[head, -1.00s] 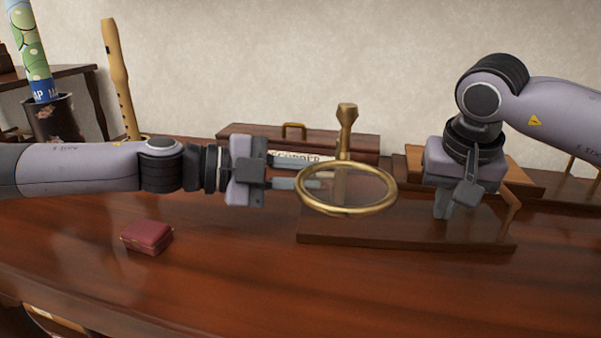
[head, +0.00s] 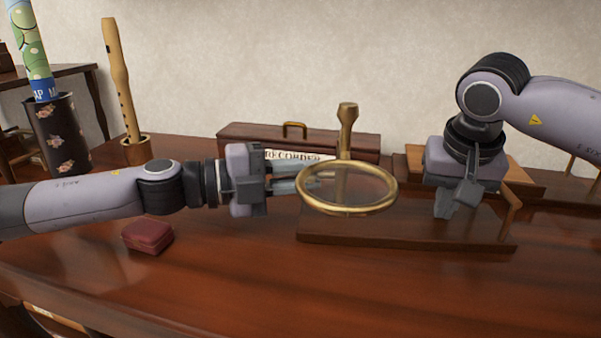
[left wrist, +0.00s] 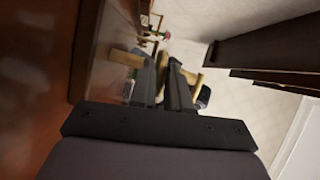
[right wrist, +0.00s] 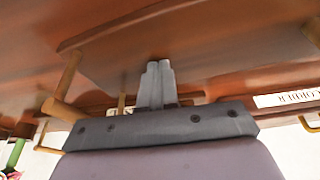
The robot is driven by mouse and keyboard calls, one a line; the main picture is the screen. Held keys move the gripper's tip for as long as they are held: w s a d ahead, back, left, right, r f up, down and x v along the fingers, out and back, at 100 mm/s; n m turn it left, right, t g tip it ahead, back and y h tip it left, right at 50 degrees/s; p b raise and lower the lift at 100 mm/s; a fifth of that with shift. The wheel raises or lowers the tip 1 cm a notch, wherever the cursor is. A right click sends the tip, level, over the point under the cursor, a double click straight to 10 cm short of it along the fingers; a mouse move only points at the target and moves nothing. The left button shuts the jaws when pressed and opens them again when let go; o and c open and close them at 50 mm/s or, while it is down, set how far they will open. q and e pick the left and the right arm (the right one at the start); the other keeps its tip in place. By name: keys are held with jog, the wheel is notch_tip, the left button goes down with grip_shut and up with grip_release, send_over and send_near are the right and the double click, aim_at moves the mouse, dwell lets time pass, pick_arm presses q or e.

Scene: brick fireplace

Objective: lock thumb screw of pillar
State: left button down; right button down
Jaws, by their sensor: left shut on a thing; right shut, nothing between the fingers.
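A brass pillar (head: 347,122) stands upright on a dark wooden base (head: 400,236), with a brass ring (head: 347,211) held level in front of it. My left gripper (head: 312,181) reaches in from the left, its fingers close together at the pillar, just behind the ring's left side. It is shut on the thumb screw, which its fingertips hide. In the left wrist view the fingers (left wrist: 165,68) meet brass parts that show on both sides. My right gripper (head: 442,208) is shut and empty over the right part of the base; its closed fingertips (right wrist: 159,66) show in the right wrist view.
A small red box (head: 148,235) lies at the front left. A case labelled RECORDER (head: 240,142) stands behind the pillar, and a wooden box (head: 525,178) is at the back right. A wooden recorder (head: 118,70) stands at the left. The front of the table is clear.

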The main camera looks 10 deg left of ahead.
pick_arm(q)
jog(key=shift+m+h, duration=0.3)
jog(key=shift+m, duration=0.3)
pick_arm(e)
jog(key=shift+s+f, duration=0.15)
jog(key=shift+f, duration=0.25)
pick_arm(q)
jog(key=c, duration=1.2)
grip_release()
jog(key=shift+d+m, duration=0.15)
jog(key=shift+m, duration=0.15)
jog(key=shift+o, duration=0.2)
jog(key=shift+v, duration=0.75)
jog(key=v, duration=1)
jog(key=shift+s+a, duration=0.25)
jog(key=shift+a, duration=0.05)
jog(key=shift+r, duration=0.1)
pick_arm(e)
jog(key=shift+r, duration=0.1)
